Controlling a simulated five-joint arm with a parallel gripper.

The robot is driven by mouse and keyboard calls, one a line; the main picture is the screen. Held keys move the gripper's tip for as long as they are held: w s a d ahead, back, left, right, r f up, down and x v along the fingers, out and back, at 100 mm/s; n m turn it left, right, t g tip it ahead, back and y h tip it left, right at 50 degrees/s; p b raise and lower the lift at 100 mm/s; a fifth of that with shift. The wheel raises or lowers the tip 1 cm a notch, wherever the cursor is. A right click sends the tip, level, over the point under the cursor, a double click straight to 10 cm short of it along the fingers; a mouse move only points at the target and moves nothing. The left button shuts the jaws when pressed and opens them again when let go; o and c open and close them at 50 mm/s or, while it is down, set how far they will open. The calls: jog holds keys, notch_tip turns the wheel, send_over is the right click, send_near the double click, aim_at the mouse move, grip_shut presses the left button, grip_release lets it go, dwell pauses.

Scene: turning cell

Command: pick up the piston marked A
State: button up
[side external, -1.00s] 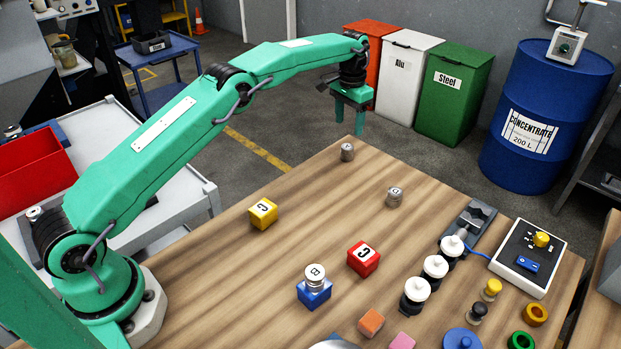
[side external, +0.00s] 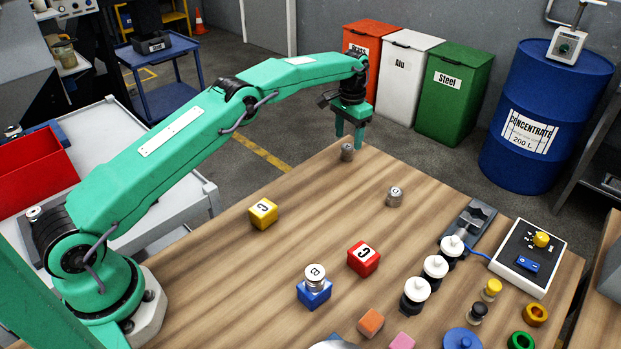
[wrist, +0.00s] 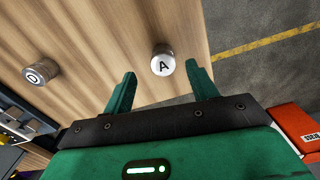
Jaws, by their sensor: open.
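The piston marked A (wrist: 163,62) is a small grey metal cylinder standing near the table's far corner. In the side view it (side external: 347,152) shows just below my gripper, its letter unreadable there. My gripper (side external: 350,143) points down over that corner with its fingers apart. In the wrist view my gripper (wrist: 159,82) is open, and piston A appears between and a little beyond the two fingertips. Nothing is held. Whether the fingertips are level with the piston's top or above it is hard to tell.
Another piston, marked D in the wrist view (wrist: 40,73), stands apart from A. A third piston, marked B (side external: 315,277), sits on a blue block (side external: 314,295). A yellow cube (side external: 263,213) and a red cube (side external: 363,258) lie mid-table. The wood around A is clear; the table edge is close.

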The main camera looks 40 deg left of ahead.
aim_at(347, 147)
jog(key=shift+w+a+f, duration=0.1)
jog(key=shift+a+f, duration=0.05)
jog(key=shift+f, duration=2.4)
jog(key=c, duration=1.1)
jog(key=shift+r, duration=0.15)
jog(key=shift+r, duration=2)
jog(key=s+d+r, duration=0.2)
jog(key=d, duration=0.1)
jog(key=s+d+r, duration=0.2)
jog(key=d, duration=0.1)
jog(key=s+d+r, duration=0.1)
jog(key=d+r, duration=0.1)
jog(key=d, duration=0.2)
jog(key=shift+s+r, duration=0.35)
jog(key=shift+s, duration=0.05)
